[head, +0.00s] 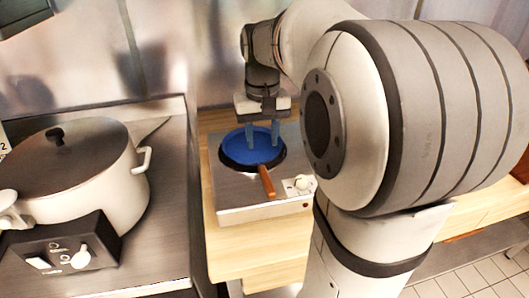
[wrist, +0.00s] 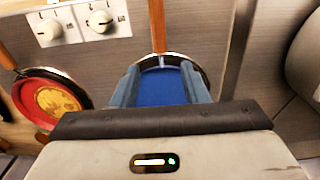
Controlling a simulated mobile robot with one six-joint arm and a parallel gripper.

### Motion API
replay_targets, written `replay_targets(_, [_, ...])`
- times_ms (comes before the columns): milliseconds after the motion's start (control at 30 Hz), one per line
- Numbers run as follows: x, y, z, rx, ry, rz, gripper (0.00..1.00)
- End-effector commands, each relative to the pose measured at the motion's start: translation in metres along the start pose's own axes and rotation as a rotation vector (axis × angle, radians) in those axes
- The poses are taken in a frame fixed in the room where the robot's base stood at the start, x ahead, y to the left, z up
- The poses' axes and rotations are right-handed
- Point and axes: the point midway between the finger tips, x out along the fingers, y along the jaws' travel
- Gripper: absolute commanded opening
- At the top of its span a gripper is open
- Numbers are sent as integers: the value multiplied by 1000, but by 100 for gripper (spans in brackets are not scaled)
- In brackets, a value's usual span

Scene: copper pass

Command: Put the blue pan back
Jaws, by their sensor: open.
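The blue pan (head: 238,152) sits on a small steel cooker in the head view, its brown handle (head: 267,182) pointing toward the front. My gripper (head: 263,141) points down over the pan, its two fingers apart with nothing held between them. In the wrist view the pan's blue inside (wrist: 162,88) shows between the open fingers (wrist: 160,77), and its handle (wrist: 158,25) runs to the top edge. The fingertips overlap the pan in the picture; I cannot tell whether they touch it.
The cooker (head: 245,207) has a pale knob at its front and stands on a wooden counter (head: 238,257). A large lidded pot (head: 115,190) stands at left. A red pan (wrist: 25,88) with yellow contents lies left in the wrist view. My arm hides much of the head view's right.

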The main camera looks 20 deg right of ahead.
Motion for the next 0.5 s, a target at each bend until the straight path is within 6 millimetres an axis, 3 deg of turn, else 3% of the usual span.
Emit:
replay_targets(100, [-21,0,0,0,3,0,41])
replay_targets(267, [-34,-1,1,-2,1,0,41])
replay_targets(367, [-31,-6,9,-14,11,0,41])
replay_targets(500, [-13,-23,39,-56,53,0,41])
